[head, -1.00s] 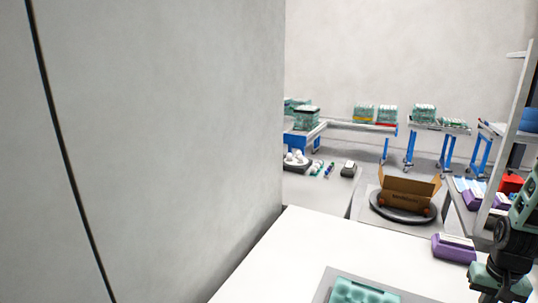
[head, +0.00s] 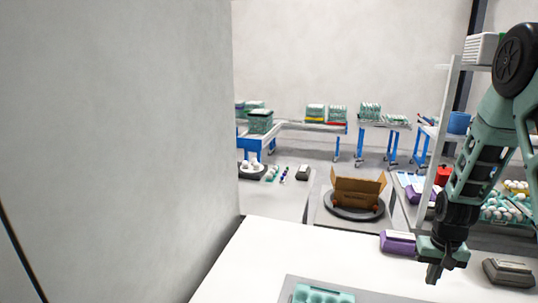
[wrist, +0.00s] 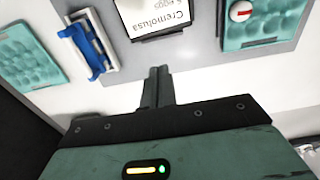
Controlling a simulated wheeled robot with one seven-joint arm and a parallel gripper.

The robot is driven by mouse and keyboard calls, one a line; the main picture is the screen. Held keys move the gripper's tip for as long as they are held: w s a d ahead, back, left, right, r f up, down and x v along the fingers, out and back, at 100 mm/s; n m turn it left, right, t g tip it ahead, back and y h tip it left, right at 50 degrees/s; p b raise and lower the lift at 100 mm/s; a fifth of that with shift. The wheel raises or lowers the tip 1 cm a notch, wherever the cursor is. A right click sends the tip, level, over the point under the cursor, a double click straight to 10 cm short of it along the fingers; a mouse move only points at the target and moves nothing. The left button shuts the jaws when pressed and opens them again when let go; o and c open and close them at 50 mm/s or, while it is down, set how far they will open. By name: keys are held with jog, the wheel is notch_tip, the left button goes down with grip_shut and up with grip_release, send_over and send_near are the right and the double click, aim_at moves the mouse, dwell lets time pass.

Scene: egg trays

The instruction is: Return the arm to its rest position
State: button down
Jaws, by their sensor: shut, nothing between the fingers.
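My gripper (head: 434,273) hangs at the right of the head view, above the white table (head: 262,258), with its fingers together and nothing between them. My green arm comes down to it from the upper right. The wrist view shows the shut fingers (wrist: 158,78) over the table, just short of a grey mat (wrist: 196,58). A teal egg tray (head: 322,294) shows at the bottom of the head view. In the wrist view one teal tray (wrist: 30,55) is at the left and another (wrist: 262,32) at the right, with a white and red item (wrist: 241,11) on it.
A blue and white item (wrist: 88,46) and a printed "Cremotusa" card (wrist: 155,15) lie between the trays. A purple box (head: 397,242) and a grey device (head: 508,272) flank my gripper. An open cardboard box (head: 357,193) stands beyond. A large grey wall (head: 115,130) fills the left.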

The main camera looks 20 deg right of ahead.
jog(key=shift+r, duration=0.15)
jog(key=w+a+r+n+y+b, duration=0.2)
jog(key=a+n+b, duration=0.5)
jog(key=a, duration=1.6)
jog(key=s+a+r+n+h+b, duration=0.1)
jog(key=s+a+n+b, duration=0.6)
jog(key=s+a, duration=1)
jog(key=shift+s+a+r+b, duration=0.2)
jog(key=shift+s+b, duration=0.25)
jog(key=shift+s, duration=0.4)
